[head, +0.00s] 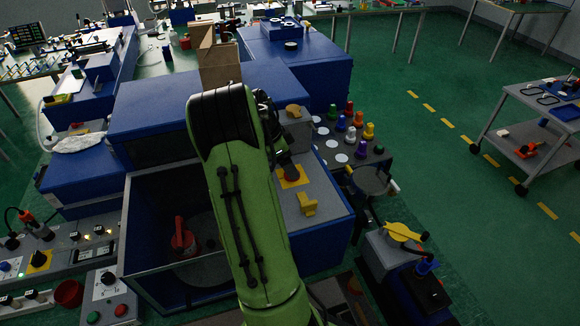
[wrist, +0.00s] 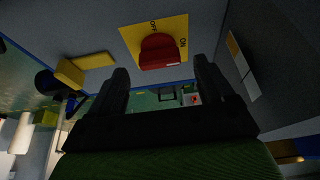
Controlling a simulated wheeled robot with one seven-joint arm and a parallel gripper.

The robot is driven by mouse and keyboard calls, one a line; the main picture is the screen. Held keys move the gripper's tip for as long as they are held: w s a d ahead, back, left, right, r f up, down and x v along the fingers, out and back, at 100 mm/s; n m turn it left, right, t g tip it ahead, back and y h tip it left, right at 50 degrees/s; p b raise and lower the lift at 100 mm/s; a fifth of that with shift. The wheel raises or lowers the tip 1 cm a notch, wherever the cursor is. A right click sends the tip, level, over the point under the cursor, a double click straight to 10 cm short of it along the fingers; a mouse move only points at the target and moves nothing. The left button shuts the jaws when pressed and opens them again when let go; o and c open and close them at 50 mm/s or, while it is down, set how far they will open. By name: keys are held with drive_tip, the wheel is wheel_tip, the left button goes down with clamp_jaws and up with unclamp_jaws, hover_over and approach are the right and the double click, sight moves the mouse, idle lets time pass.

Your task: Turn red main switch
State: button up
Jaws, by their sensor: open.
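The red main switch (wrist: 160,48) is a rounded red knob on a yellow plate (wrist: 130,38) with OFF and ON lettering. In the wrist view it sits at upper centre, beyond and between my two dark fingertips. In the head view the knob (head: 291,175) and its yellow plate are partly hidden by my gripper. The switch is on the grey panel of the blue press. My gripper (wrist: 160,72) is open, with one finger to each side of the knob and a gap visible on both sides. Contact is not visible.
A yellow handle (head: 307,206) sits on the same panel below the switch, and a tan knob (head: 293,111) above it. Several coloured knobs (head: 350,134) stand on a rack to the right. The open blue bay (head: 150,215) holds a red part (head: 182,238). Green floor lies right.

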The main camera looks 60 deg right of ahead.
drive_tip(key=shift+x, duration=1.25)
drive_tip(key=c, duration=1)
drive_tip(key=shift+c, duration=0.2)
drive_tip(key=shift+n+b, duration=0.3)
drive_tip(key=shift+b, duration=0.1)
drive_tip(key=n+t+b, duration=0.1)
drive_tip(key=n+b, duration=0.1)
drive_tip(key=n, duration=0.1)
drive_tip(key=shift+s+f+h+b, duration=0.1)
drive_tip(key=shift+f+h+b, duration=0.05)
drive_tip(key=shift+h+b, duration=0.25)
drive_tip(key=n+t+b, duration=0.1)
drive_tip(key=n, duration=0.1)
drive_tip(key=n+t+b, duration=0.1)
drive_tip(key=n+b, duration=0.1)
drive_tip(key=n, duration=0.1)
drive_tip(key=shift+s+h+b, duration=0.15)
drive_tip(key=shift+h+b, duration=0.15)
drive_tip(key=n+t+b, duration=0.1)
drive_tip(key=n+t, duration=0.1)
drive_tip(key=n, duration=0.2)
drive_tip(key=shift+s+n, duration=0.15)
drive_tip(key=shift+n, duration=0.25)
drive_tip(key=shift+r+n+t+y+b, duration=0.2)
drive_tip(key=shift+n+t+y, duration=0.15)
drive_tip(key=shift+n, duration=0.75)
drive_tip(key=shift+r+n+t+y+b, duration=0.15)
drive_tip(key=shift+n+t+y, duration=0.15)
drive_tip(key=shift+n, duration=0.8)
drive_tip(key=shift+f, duration=0.1)
